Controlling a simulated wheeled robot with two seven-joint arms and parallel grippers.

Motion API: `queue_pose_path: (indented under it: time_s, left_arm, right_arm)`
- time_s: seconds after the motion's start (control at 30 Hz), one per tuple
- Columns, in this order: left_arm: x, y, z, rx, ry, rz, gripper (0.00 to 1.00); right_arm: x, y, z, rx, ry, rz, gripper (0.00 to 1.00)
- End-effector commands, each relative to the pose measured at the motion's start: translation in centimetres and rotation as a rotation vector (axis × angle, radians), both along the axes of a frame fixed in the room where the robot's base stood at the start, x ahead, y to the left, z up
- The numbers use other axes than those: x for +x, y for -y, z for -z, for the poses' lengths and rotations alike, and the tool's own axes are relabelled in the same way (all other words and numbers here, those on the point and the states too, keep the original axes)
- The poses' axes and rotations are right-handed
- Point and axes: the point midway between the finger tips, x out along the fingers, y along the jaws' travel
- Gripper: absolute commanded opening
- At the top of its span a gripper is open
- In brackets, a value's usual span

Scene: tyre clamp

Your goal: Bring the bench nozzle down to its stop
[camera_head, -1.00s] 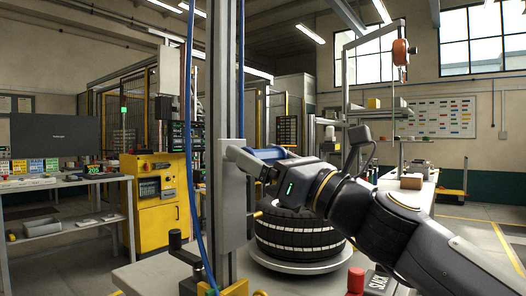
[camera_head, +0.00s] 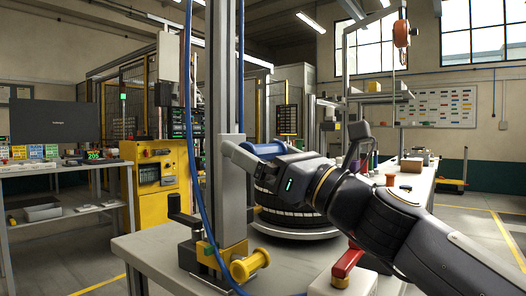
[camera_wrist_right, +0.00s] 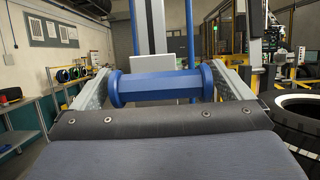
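The bench stand has an upright metal post with a grey carriage (camera_head: 233,188) on it. A blue spool-shaped handle (camera_head: 265,148) sits beside the carriage. My right gripper (camera_head: 243,154) reaches in from the right at the handle. In the right wrist view the handle (camera_wrist_right: 160,87) lies crosswise between my two fingers (camera_wrist_right: 160,76), whose tips meet its end flanges; the gripper looks shut on it. The nozzle itself I cannot make out. A yellow block with a yellow knob (camera_head: 250,266) is at the post's foot. My left gripper is not in view.
A tyre (camera_head: 290,215) lies on a round plate behind my right gripper. A red lever (camera_head: 347,262) stands on the bench top (camera_head: 150,246) below my forearm. A blue hose (camera_head: 190,120) hangs along the post. A yellow machine (camera_head: 160,185) stands at left.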

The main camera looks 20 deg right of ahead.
Motion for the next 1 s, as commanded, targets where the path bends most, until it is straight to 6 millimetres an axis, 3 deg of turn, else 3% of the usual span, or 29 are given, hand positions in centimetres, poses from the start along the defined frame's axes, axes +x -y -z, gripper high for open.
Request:
queue_pose_path:
  time_s: [0.27,0.7,1.0]
  left_arm:
    - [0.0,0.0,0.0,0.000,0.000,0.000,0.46]
    - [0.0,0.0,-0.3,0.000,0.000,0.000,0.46]
    - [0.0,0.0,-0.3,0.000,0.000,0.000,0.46]
  right_arm:
    - [-0.2,0.2,0.0,0.002,0.001,0.001,1.00]
    - [-5.0,3.9,2.5,0.000,0.001,0.002,1.00]
    - [-5.7,4.5,3.0,0.001,-0.001,0.001,1.00]
